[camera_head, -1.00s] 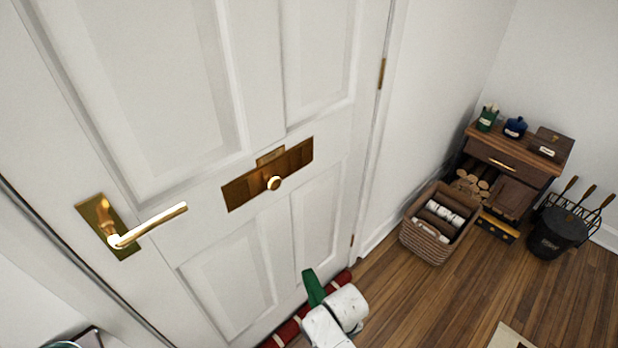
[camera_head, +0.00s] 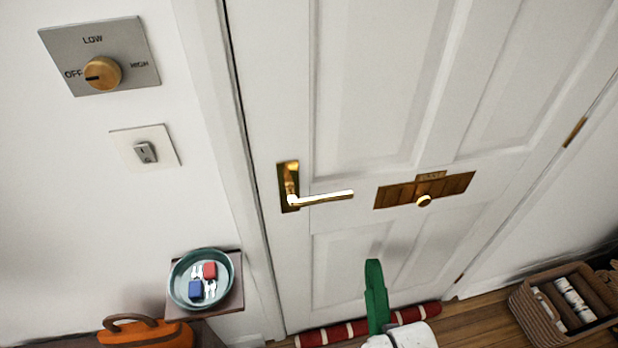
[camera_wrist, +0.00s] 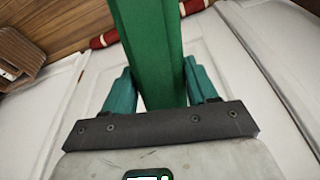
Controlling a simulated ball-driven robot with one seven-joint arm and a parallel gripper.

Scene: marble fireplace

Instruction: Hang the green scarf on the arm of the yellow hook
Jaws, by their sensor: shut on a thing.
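The green scarf (camera_head: 375,290) stands out as a long strip in front of the lower part of the door, just above my white wrist in the head view. In the wrist view the scarf (camera_wrist: 150,45) runs up between the teal fingers of my gripper (camera_wrist: 160,82), which is shut on it. The fingertips are mostly hidden behind the scarf in the head view. The yellow hook is not in view in either camera.
A white door with a brass lever handle (camera_head: 320,198) and letter plate (camera_head: 400,192) stands ahead. A red striped roll (camera_head: 325,335) lies along its foot. At left are a dial panel (camera_head: 130,40), a switch (camera_head: 165,140), a teal bowl (camera_head: 180,297) and an orange bag (camera_head: 145,333). A basket (camera_head: 525,315) stands right.

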